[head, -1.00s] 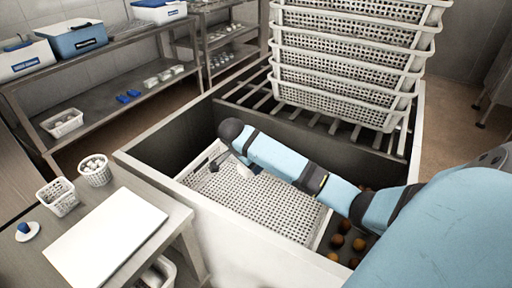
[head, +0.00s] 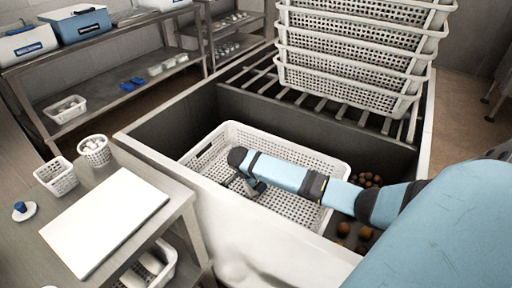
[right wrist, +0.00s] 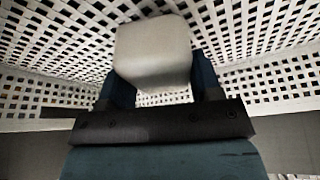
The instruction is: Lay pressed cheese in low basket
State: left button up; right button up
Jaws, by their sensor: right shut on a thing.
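The low basket is a white perforated tray (head: 300,153) lying inside a deep grey vat in the head view. My right gripper (head: 252,187) reaches down into its left part. In the right wrist view, the blue fingers of my right gripper (right wrist: 158,78) are shut on a pale, rounded block, the pressed cheese (right wrist: 152,50). White perforated basket walls (right wrist: 60,40) surround it there. In the head view the cheese is hidden behind my arm and gripper. Whether it touches the basket floor cannot be told. My left gripper is not in view.
The vat's rim (head: 150,145) surrounds the basket. Several brown round things (head: 345,230) lie in the vat to its right. A tall stack of white baskets (head: 350,60) stands on slats behind. A table with a white board (head: 105,220) and small tubs is at left.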

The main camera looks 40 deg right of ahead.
notch_tip(320, 180, down, 3)
jog(key=shift+r, duration=0.1)
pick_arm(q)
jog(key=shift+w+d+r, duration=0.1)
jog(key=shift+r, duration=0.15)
pick_arm(e)
jog(key=o, duration=1)
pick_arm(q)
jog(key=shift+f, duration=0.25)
pick_arm(e)
jog(key=shift+o, duration=0.2)
